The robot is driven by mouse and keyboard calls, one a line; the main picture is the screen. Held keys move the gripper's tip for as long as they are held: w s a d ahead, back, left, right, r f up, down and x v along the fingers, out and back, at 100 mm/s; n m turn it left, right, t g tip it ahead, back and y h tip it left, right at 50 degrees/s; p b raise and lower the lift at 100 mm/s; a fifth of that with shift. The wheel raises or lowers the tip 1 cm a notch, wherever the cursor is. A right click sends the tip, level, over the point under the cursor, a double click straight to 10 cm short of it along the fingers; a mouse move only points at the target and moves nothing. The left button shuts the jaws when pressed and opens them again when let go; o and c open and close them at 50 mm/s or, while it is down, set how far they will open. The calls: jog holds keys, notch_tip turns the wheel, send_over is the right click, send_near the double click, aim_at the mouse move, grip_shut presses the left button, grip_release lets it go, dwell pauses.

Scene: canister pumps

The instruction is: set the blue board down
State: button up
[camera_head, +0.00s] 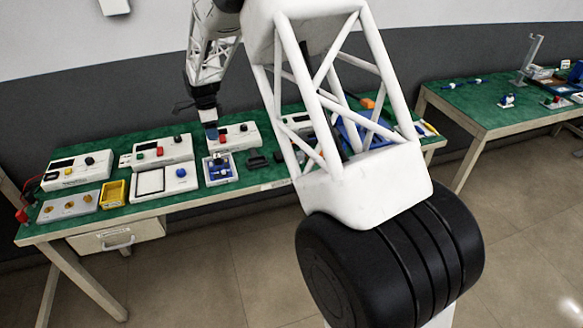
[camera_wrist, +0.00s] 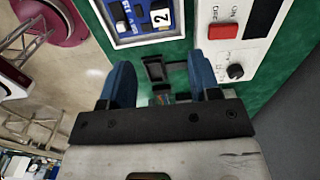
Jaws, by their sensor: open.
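The blue board (camera_head: 221,166) sits in a white square frame (camera_head: 208,182) on the green-topped bench. In the wrist view the blue board (camera_wrist: 142,18) shows at the top edge, cut off, with white number labels on it. It appears to lie inside the white frame (camera_wrist: 118,43). My gripper (camera_head: 211,136) is above the bench, just behind and above the frame in the head view. In the wrist view the blue fingers of my gripper (camera_wrist: 160,78) are apart, with nothing held between them. The board lies beyond the fingertips, apart from them.
A small black fixture (camera_wrist: 155,69) lies on the green mat between the finger lines. A white instrument box (camera_wrist: 222,62) with a red button and black knob is close on the right. A yellow bin (camera_head: 113,194) and several instruments crowd the bench's left; another bench (camera_head: 480,110) stands right.

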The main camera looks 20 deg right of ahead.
jog(key=s+d+r+n+t, duration=0.1)
jog(key=s+d+r+n, duration=0.35)
jog(key=s+r, duration=0.55)
jog(key=s+d+r+n, duration=0.3)
jog(key=s+d+r, duration=0.35)
jog(key=s, duration=0.65)
jog(key=s+d+r+n, duration=0.1)
jog(key=s+n, duration=0.4)
jog(key=s, duration=1.1)
jog(key=s+d+r+n+t, duration=0.1)
jog(key=s+d+n, duration=0.2)
jog(key=s, duration=1.3)
jog(key=shift+s+d+r+n+t, duration=0.15)
jog(key=shift+d+r+n+t, duration=0.2)
jog(key=shift+n, duration=0.8)
